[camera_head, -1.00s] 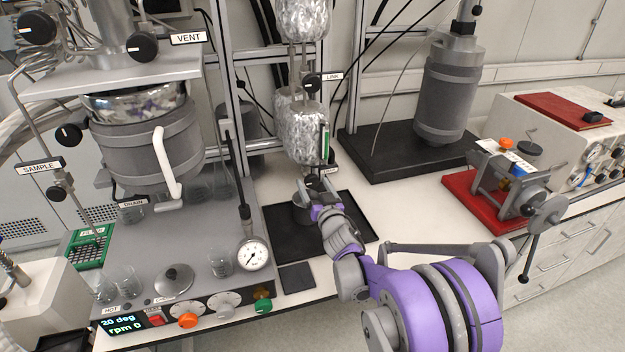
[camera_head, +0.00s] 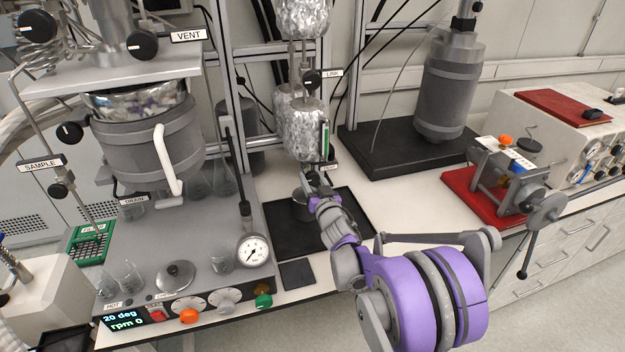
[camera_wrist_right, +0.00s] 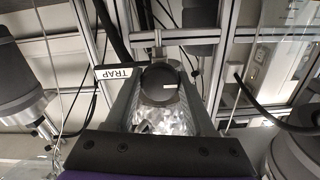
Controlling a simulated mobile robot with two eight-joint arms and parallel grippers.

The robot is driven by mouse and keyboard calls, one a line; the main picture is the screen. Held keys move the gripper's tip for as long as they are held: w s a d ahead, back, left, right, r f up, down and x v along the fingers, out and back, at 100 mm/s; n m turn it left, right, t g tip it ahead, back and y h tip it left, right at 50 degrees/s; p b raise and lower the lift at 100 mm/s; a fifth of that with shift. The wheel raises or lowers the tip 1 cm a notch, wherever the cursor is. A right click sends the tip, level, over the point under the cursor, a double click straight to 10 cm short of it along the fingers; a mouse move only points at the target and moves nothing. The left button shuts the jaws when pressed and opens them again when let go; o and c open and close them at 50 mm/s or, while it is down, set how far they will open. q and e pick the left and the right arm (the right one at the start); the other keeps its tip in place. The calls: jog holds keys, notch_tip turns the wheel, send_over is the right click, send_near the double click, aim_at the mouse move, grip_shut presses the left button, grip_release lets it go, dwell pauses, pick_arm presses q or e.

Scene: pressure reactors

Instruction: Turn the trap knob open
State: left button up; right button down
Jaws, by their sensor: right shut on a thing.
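The trap knob (camera_wrist_right: 160,84) is a round black knob with a white mark that lies roughly level and reaches toward its right side in the wrist view. The white TRAP label (camera_wrist_right: 113,72) is beside it on the left. My right gripper (camera_wrist_right: 163,78) has a finger on each side of the knob and is shut on it. In the head view my right gripper (camera_head: 314,180) is at the foot of the foil-wrapped trap column (camera_head: 301,133), and there the knob is mostly hidden by the gripper. My left gripper is not in view.
A grey pot (camera_head: 301,205) stands on a black mat (camera_head: 277,236) just below my gripper. The reactor stand with a pressure gauge (camera_head: 253,250) is to the left. A grey cylinder (camera_head: 447,88) on a black base and a red-based device (camera_head: 512,180) are to the right.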

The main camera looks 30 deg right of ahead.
jog(key=shift+n, duration=0.3)
jog(key=n, duration=0.3)
jog(key=shift+b, duration=0.4)
jog(key=n, duration=0.4)
jog(key=shift+n, duration=0.3)
jog(key=n, duration=0.4)
jog(key=n+p, duration=0.1)
jog(key=n, duration=0.4)
jog(key=shift+n, duration=0.5)
jog(key=shift+c, duration=1.3)
grip_release()
